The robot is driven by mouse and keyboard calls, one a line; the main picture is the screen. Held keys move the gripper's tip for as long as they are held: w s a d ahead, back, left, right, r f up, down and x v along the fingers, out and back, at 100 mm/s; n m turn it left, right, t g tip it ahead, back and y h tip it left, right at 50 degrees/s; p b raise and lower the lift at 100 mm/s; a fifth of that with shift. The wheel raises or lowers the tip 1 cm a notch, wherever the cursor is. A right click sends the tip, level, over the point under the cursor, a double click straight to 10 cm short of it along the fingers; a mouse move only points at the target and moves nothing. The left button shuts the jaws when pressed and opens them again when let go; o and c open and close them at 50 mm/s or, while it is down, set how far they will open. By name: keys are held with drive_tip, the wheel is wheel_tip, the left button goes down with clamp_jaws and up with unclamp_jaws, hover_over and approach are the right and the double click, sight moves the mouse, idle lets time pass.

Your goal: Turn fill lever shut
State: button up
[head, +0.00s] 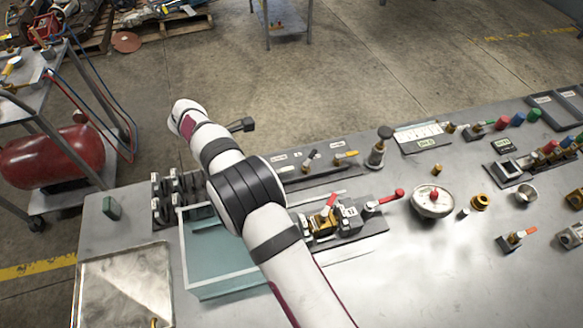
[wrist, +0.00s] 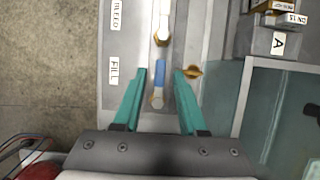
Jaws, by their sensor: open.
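In the wrist view, the panel strip has a FILL label (wrist: 113,70) on its left, with BLEED above it. Beside the FILL label is a narrow part with a blue section (wrist: 160,75), apparently the fill lever's grip. A brass piece (wrist: 190,71) sits just right of the right fingertip. In the head view my arm hides this spot.
In the head view, a teal open-topped bin (head: 225,289) stands beside my arm.

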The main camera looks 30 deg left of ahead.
drive_tip(key=n, duration=0.2)
drive_tip(key=n+y, duration=0.1)
drive_tip(key=n, duration=0.1)
drive_tip(key=a+n+t+y, duration=0.1)
drive_tip(key=n, duration=0.1)
drive_tip(key=shift+w+a, duration=0.1)
drive_tip(key=shift+w, duration=0.3)
drive_tip(key=n, duration=0.2)
drive_tip(key=a+n+y, duration=0.1)
drive_tip(key=n, duration=0.1)
drive_tip(key=n+y, duration=0.1)
drive_tip(key=n, duration=0.1)
drive_tip(key=shift+a, duration=0.25)
drive_tip(key=v, duration=1.4)
drive_tip(key=d+r+m+g, duration=0.1)
drive_tip(key=d+r+m, duration=0.1)
drive_tip(key=d+m, duration=1)
drive_tip(key=w+d+r+m+g, duration=0.1)
drive_tip(key=d+r+m, duration=0.2)
drive_tip(key=d+m, duration=1)
drive_tip(key=m, duration=0.7)
drive_tip(key=shift+r, duration=0.3)
drive_tip(key=shift+w, duration=0.1)
